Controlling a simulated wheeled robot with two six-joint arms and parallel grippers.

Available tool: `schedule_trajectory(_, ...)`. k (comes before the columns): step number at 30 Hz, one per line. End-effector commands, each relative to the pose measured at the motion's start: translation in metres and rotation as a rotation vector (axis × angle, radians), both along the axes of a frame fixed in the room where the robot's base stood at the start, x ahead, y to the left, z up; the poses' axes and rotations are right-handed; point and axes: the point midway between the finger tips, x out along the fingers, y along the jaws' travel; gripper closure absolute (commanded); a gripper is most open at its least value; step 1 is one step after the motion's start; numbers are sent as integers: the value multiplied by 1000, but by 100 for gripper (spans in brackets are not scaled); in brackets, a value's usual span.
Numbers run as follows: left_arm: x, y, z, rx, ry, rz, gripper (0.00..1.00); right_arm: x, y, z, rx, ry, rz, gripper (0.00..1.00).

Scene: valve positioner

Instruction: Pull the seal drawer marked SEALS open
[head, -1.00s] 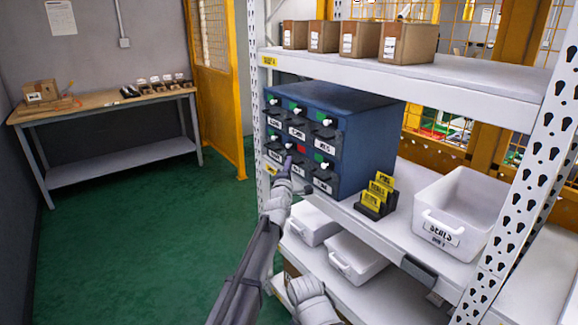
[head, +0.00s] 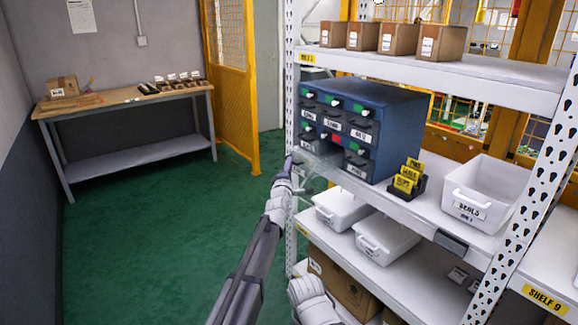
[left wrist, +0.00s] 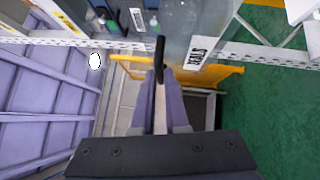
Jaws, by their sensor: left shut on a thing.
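A blue drawer cabinet (head: 385,125) stands on the rack's middle shelf, with rows of labelled drawers. A lower-row drawer (head: 322,148) sticks out of its front towards my left gripper (head: 290,162). In the left wrist view, the drawer's front label (left wrist: 197,52) reads SEALS. My left gripper (left wrist: 160,95) is shut on that drawer's dark handle (left wrist: 160,58), seen end-on between the two fingers. The drawer's far end is hidden inside the cabinet. My right gripper's fingers are not in view.
A white bin (head: 485,190) and a holder with yellow cards (head: 408,178) stand right of the cabinet. White bins (head: 385,240) sit on the shelf below. A workbench (head: 125,98) stands at the back left. Green floor (head: 150,240) left of the rack is clear.

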Motion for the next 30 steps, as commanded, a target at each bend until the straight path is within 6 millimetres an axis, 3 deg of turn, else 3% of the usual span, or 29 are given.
schedule_trajectory(10,0,-1,0,0,-1,0,100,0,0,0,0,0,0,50)
schedule_trajectory(11,0,-1,0,0,-1,0,85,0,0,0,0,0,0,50)
schedule_trajectory(18,0,0,1,0,-2,0,58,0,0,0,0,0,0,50)
schedule_trajectory(30,-7,1,-1,0,-2,1,58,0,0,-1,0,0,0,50)
